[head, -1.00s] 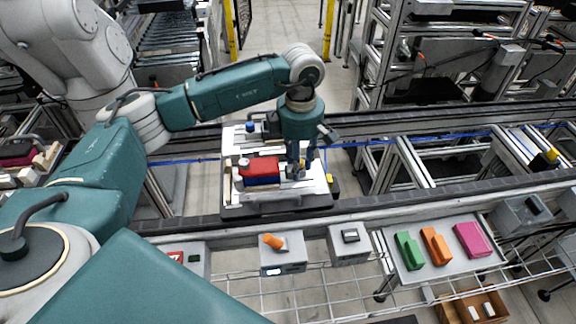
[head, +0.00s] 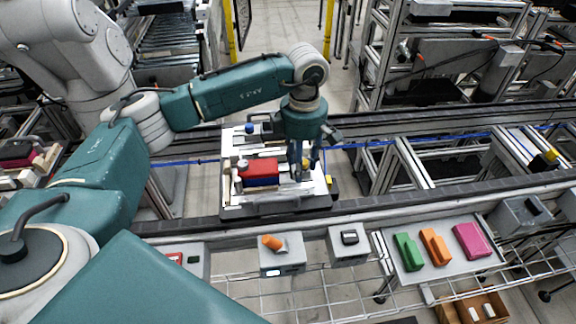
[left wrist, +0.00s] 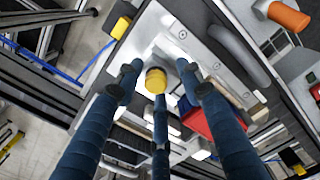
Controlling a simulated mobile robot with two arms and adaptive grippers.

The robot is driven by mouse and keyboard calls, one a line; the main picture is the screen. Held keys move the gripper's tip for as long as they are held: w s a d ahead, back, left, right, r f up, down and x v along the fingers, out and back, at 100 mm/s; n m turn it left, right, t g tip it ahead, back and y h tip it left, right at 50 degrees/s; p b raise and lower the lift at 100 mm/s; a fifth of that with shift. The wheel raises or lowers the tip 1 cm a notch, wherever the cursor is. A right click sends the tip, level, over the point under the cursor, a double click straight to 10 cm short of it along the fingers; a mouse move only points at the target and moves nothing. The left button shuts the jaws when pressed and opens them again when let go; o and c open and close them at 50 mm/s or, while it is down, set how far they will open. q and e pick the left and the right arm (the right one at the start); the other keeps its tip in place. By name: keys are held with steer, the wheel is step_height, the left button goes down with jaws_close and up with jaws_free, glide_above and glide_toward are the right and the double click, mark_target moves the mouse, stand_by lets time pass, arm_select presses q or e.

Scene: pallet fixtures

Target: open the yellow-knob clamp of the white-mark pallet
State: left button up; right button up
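The pallet (head: 228,207) is a pale plate on a dark base on the conveyor, and it also shows in the left wrist view (left wrist: 158,22). The yellow knob (left wrist: 156,80) shows in the left wrist view above the pallet plate. My left gripper (head: 302,174) points down over the right part of the pallet. In the left wrist view its blue fingers (left wrist: 160,82) are spread around the knob, with gaps visible; I cannot tell whether any finger touches it. In the head view the knob is hidden behind the gripper. I cannot make out a white mark. My right gripper is not in view.
A red block (head: 258,167) lies on the pallet beside the gripper. A blue knob (head: 250,128) stands at its back left. In front of the conveyor (head: 420,196) are an orange-handled box (head: 283,262) and a tray (head: 408,276) with green, orange and pink blocks.

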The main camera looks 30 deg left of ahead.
arm_select(q)
steer(key=shift+r+p, duration=1.85)
steer(key=shift+r, duration=2)
steer(key=shift+s+f, duration=0.1)
steer(key=shift+f, duration=0.05)
